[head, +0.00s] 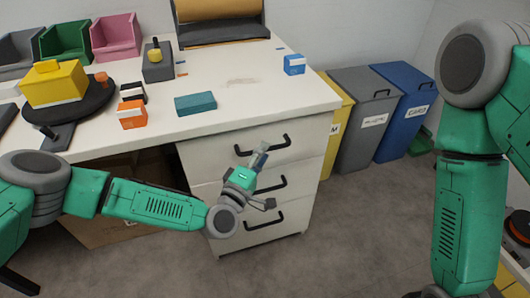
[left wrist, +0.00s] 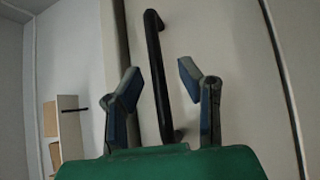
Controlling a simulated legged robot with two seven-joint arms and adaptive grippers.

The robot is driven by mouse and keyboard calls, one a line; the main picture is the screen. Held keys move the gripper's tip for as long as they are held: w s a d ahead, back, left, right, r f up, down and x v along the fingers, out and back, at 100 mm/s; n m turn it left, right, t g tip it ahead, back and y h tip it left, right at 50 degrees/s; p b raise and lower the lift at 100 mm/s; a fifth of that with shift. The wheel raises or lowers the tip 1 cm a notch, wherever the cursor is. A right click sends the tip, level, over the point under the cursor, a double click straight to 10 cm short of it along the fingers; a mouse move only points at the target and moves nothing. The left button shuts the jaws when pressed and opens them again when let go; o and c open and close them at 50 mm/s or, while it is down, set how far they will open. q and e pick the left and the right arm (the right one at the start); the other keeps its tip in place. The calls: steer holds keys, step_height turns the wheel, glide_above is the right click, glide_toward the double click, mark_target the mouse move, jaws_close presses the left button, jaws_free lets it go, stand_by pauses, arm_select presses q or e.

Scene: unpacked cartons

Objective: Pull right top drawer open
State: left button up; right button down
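The right top drawer (head: 212,157) is a white front under the table's right end, and it looks shut. Its black bar handle (head: 275,147) also shows in the left wrist view (left wrist: 157,70), running lengthwise between the two fingers. My left gripper (head: 259,158) is in front of the top drawer, just below the handle. In the left wrist view the gripper (left wrist: 160,80) is open, one finger on each side of the handle, with visible gaps. I cannot tell how deep the handle lies between them. My right arm is at the right; its gripper is out of view.
Two lower drawers with black handles (head: 265,222) sit below. Yellow, grey (head: 360,105) and blue (head: 403,105) bins stand right of the drawers. The white tabletop (head: 240,100) holds boxes and trays. Grey floor is free in front.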

arm_select(q)
steer(key=shift+x, duration=0.75)
arm_select(e)
steer(key=shift+f, duration=0.15)
arm_select(q)
jaws_close()
steer(key=shift+s, duration=0.1)
